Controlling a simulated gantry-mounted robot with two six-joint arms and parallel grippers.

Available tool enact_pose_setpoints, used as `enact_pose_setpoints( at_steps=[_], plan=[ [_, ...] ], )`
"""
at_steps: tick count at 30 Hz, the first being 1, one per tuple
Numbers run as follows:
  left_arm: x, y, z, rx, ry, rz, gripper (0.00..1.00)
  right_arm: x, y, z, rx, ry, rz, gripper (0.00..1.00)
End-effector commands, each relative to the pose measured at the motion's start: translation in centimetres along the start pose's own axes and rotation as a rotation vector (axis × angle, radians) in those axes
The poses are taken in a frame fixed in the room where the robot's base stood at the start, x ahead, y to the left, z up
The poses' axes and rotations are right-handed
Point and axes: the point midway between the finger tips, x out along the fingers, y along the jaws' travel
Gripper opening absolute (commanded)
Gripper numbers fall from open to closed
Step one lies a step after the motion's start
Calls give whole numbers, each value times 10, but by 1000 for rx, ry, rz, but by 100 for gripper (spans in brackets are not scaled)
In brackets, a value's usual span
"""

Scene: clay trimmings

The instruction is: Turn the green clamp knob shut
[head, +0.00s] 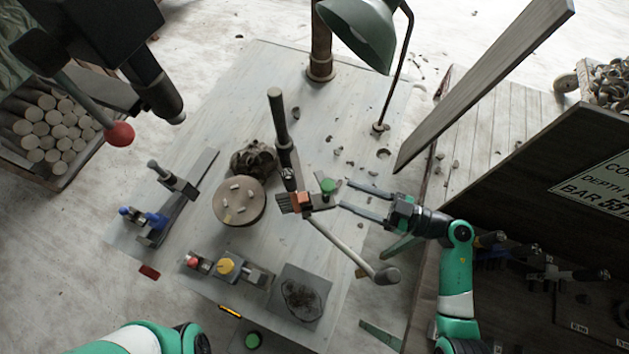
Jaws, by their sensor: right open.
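The green clamp knob (328,186) sits at the right side of a metal clamp with an orange block (305,200), near the middle of the workbench. My right gripper (344,194) comes in from the right with its two long fingers spread apart. Its fingertips are just right of the knob, and I see nothing between them. Whether a fingertip touches the knob is hard to tell. For my left arm, only green and white links show at the bottom left; its gripper is out of view.
A long handle (348,246) runs from the clamp toward the lower right. A round disc (240,201) with small pieces stands to the left. Vises with blue, red and yellow knobs stand left and front. A green lamp (360,30) and a slanting plank (485,85) hang above.

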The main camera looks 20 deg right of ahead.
Motion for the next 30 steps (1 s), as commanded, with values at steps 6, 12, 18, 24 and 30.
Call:
enact_pose_setpoints(
  at_steps=[6, 12, 18, 24, 30],
  plan=[
    [-12, 0, 11, 0, -1, 0, 67, 51, -2, 3, -3, 2, -8, 54],
    [-18, 0, 17, 0, -1, 0, 67, 86, -1, 2, -3, 1, -4, 54],
    [-20, 0, 18, 0, -1, 0, 67, 98, 0, 0, -1, 1, -1, 54],
    [-19, 0, 18, 0, -1, 0, 67, 98, 0, 0, -1, 1, 0, 52],
    [-19, 0, 18, 0, -1, 0, 67, 97, 0, 0, -1, 1, 0, 16]
  ],
)
